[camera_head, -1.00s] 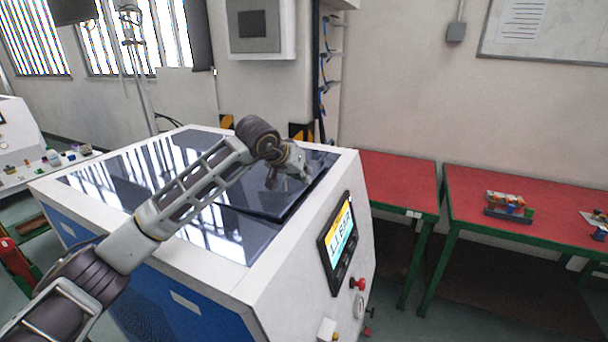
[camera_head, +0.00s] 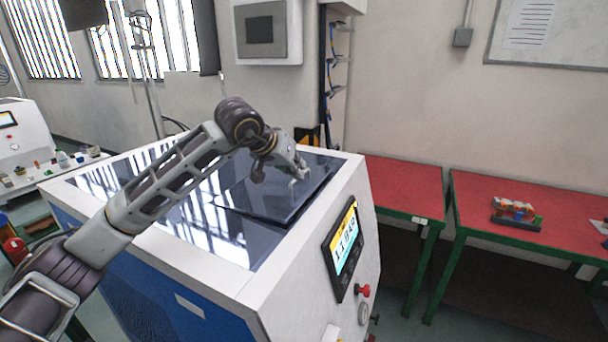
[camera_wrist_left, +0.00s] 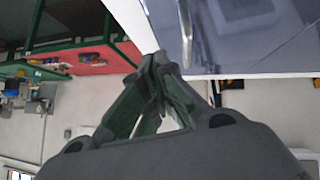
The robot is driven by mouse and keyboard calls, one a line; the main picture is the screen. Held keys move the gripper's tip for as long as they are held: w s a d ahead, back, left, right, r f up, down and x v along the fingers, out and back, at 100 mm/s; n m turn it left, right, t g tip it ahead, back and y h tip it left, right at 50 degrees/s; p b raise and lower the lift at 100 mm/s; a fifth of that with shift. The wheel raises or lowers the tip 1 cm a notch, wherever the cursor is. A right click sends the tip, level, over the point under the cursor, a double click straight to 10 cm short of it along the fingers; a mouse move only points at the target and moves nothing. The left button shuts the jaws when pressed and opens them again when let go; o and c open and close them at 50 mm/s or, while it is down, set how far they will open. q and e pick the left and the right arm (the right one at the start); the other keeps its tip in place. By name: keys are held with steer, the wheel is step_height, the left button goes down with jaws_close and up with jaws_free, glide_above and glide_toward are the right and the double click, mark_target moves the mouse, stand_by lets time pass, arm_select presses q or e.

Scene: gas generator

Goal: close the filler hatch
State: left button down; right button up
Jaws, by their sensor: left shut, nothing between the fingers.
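The filler hatch (camera_head: 262,200) is a dark glossy panel in the top of the white and blue generator (camera_head: 262,288). Its near edge and right edge show a thin dark border and appear slightly raised above the surrounding top. My left gripper (camera_head: 297,182) is shut and empty, pointing down over the right part of the hatch. I cannot tell whether its fingertips touch the panel. In the left wrist view, the shut fingertips (camera_wrist_left: 160,66) appear beside the generator's white edge, with the dark top (camera_wrist_left: 235,35) beyond. My right gripper is not in view.
A tilted display (camera_head: 342,250) and a red button (camera_head: 363,290) are on the generator's right side. Red tables with green frames (camera_head: 400,187) stand to the right, one holding a small rack of coloured parts (camera_head: 516,213). A grey wall box (camera_head: 266,30) hangs behind.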

arm_select(q)
steer(key=shift+v, duration=2.1)
steer(key=c, duration=2.2)
jaws_free()
